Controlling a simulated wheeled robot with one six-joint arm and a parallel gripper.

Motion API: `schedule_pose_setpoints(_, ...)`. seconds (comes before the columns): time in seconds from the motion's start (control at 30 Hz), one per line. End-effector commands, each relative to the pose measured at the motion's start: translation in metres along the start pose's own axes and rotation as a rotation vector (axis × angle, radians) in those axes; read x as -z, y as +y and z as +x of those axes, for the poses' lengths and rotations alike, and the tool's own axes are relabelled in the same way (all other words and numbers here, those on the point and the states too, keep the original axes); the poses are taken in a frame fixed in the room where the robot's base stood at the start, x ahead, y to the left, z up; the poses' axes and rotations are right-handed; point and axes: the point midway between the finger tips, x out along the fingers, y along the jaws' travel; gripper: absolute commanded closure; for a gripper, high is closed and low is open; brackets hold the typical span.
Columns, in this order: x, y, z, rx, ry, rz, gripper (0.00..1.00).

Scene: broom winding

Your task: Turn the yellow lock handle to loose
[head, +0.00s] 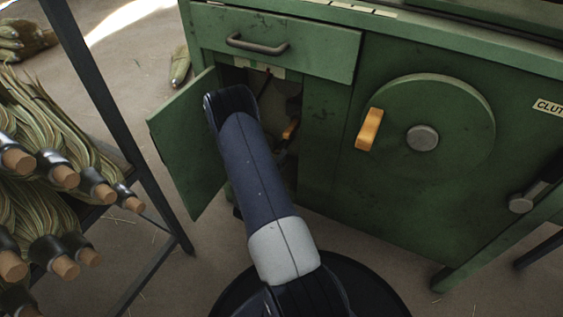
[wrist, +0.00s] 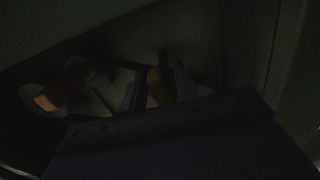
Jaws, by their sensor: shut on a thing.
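In the head view my arm reaches into the open lower left compartment of the green cabinet (head: 329,150). A yellow-orange handle (head: 290,129), which looks like the lock handle, shows inside, just right of my arm. My gripper is mostly hidden there in the head view. In the dark wrist view my gripper (wrist: 157,88) has its two fingers closed on an orange-brown piece, the handle (wrist: 156,84). A second pale orange round part (wrist: 45,102) shows to its left. The handle's setting and any marks are too dark to read.
The compartment door (head: 185,140) stands open on the left. A drawer (head: 290,42) is above the opening. A round green wheel (head: 455,115) with an orange knob (head: 369,128) is on the cabinet front. A rack of brooms (head: 60,175) stands close on the left.

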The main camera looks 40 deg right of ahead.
Motion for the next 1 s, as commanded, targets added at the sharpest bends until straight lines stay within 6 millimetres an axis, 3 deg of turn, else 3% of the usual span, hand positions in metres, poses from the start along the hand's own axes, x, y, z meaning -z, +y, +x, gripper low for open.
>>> schedule_pose_setpoints(0.27, 0.003, -0.001, -0.001, 0.003, 0.01, 0.0, 0.93)
schedule_pose_setpoints(0.3, 0.003, -0.001, -0.001, 0.002, 0.01, -0.001, 0.67)
schedule_pose_setpoints(0.37, 0.003, -0.001, -0.001, 0.002, 0.009, -0.001, 0.63)
schedule_pose_setpoints(0.7, 0.002, 0.0, -0.006, 0.002, 0.005, -0.001, 0.62)
schedule_pose_setpoints(1.0, 0.003, 0.002, -0.057, 0.003, 0.012, -0.005, 0.62)
